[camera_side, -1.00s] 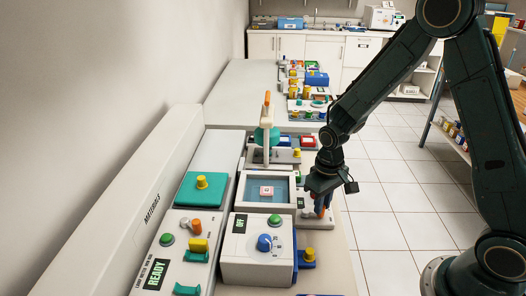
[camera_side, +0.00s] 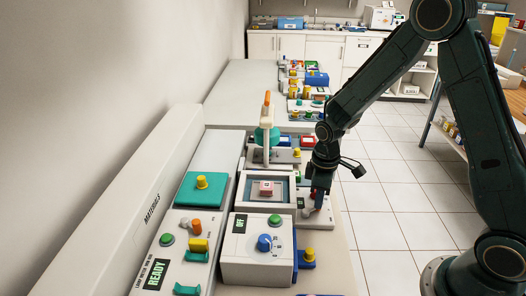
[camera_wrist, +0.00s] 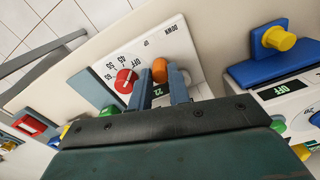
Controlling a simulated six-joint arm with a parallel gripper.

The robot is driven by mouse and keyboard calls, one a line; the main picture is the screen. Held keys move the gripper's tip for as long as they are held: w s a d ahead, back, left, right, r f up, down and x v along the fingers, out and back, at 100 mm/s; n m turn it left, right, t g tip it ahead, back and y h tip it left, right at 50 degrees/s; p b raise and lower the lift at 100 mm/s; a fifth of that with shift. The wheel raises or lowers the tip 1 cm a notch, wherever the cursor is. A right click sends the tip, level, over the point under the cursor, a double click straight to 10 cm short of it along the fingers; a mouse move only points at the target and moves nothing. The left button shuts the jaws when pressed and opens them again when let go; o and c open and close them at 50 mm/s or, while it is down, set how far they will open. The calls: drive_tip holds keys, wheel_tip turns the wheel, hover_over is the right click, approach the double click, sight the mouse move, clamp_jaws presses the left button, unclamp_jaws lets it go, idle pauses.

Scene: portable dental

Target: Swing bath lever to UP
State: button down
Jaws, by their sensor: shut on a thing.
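The bath (camera_side: 241,190) is a pale-rimmed tank in the middle of the side view, with a small pink block (camera_side: 267,188) in it. Its control panel (camera_wrist: 197,50) fills the middle of the wrist view, with UP and DOWN printed near its far edge. The lever's orange knob (camera_wrist: 160,70) shows between my fingertips. My gripper (camera_wrist: 159,88) is shut on the lever; it also shows in the side view (camera_side: 317,207), over the panel right of the bath. The fingers hide the lower part of the lever, so its exact angle is hard to tell.
A red dial (camera_wrist: 126,79) with numbers sits close left of my fingers. A box with a blue knob (camera_side: 265,242) and OFF display stands in front of the bath. A post with an orange top (camera_side: 267,98) rises behind. Free floor lies to the right.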

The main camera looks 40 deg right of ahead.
drive_tip(key=shift+w, duration=0.1)
drive_tip(key=c, duration=1.3)
unclamp_jaws()
drive_tip(key=shift+r, duration=0.1)
drive_tip(key=shift+r, duration=6.85)
